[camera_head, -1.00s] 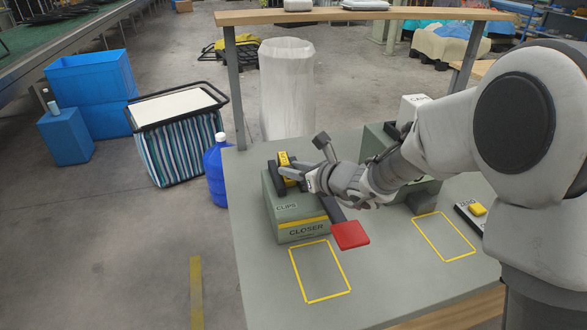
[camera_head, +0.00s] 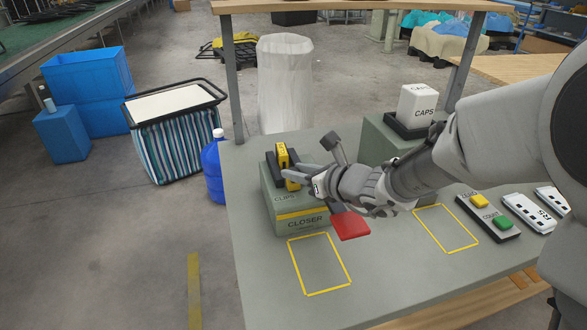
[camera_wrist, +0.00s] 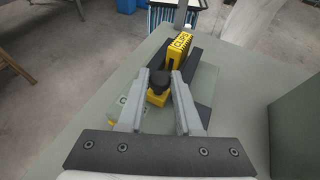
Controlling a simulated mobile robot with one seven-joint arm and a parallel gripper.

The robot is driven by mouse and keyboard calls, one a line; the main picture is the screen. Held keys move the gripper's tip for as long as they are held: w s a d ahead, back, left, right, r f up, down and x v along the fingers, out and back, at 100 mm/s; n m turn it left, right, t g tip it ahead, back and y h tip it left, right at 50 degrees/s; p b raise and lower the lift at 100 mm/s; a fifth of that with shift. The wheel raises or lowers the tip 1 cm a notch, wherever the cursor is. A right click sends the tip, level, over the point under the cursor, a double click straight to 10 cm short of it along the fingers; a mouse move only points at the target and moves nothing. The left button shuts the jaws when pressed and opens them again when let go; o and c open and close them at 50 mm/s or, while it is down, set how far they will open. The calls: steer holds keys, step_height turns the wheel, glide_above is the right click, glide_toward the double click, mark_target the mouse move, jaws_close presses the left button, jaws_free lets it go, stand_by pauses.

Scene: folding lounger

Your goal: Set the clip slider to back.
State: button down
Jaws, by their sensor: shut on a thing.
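The grey-green closer box (camera_head: 304,218), marked CLIPS and CLOSER, stands on the table. A dark rail (camera_head: 270,164) lies on its top with a yellow block (camera_head: 282,153) at its far part. In the wrist view the yellow block (camera_wrist: 180,44) reads CLIPS. A black knob (camera_wrist: 158,84) with a yellow base (camera_wrist: 157,98) sits nearer the camera, between my fingers. My gripper (camera_head: 291,174) reaches in from the right, its fingers shut on the black knob, also in the wrist view (camera_wrist: 161,76). The fingers hide part of the rail.
A red plate (camera_head: 350,225) is beside the box's front right. A dark lever (camera_head: 332,144) rises behind my wrist. A white CAPS box (camera_head: 417,105) stands in a black tray further right. Yellow-outlined areas (camera_head: 320,264) on the table are clear. Button panels (camera_head: 488,215) lie at the right.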

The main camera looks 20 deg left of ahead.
steer(key=shift+s+d+f, duration=0.1)
steer(key=shift+s+d, duration=0.3)
steer(key=shift+s, duration=0.1)
steer(key=c, duration=0.6)
jaws_free()
steer(key=p+v, duration=0.4)
steer(key=v, duration=1.2)
steer(key=shift+s+d+r, duration=0.25)
steer(key=shift+s+d, duration=0.25)
steer(key=shift+d, duration=0.1)
